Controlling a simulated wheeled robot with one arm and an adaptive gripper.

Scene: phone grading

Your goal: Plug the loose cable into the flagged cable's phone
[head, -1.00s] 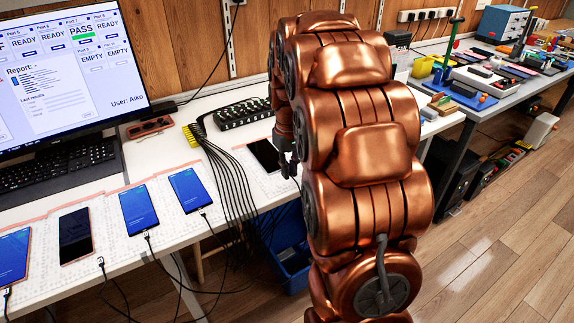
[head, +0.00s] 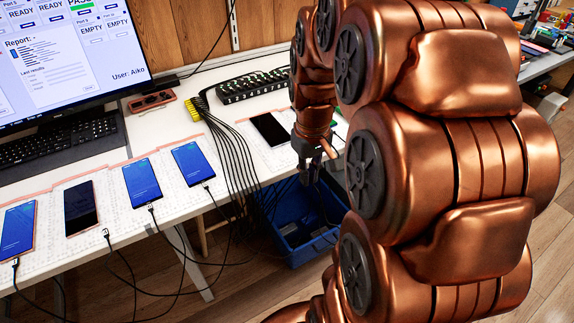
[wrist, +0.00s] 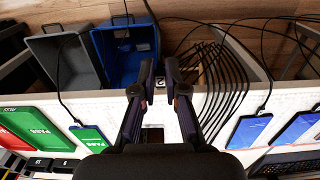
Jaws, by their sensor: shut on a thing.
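My gripper (head: 312,172) is at the table's front edge, right of a dark-screened phone (head: 270,129). In the wrist view its fingertips (wrist: 159,75) are close together, and a thin black cable (wrist: 150,12) runs from near them over the blue bin; its plug is too small to make out. A dark phone (wrist: 152,135) lies below the gripper, partly hidden. In the head view, another dark phone (head: 81,208) has a cable plug (head: 106,232) near its lower right corner. Blue-screened phones (head: 141,181), (head: 193,164) and (head: 18,229) have cables at their bottom edges. I cannot make out a flag.
A bundle of black cables (head: 228,160) fans from a yellow connector block (head: 195,108) over the table edge. A blue bin (head: 300,240) stands below; a grey bin (wrist: 68,58) is beside it. Phones with green screens (wrist: 92,137) lie left in the wrist view. A monitor and keyboard (head: 60,140) stand behind.

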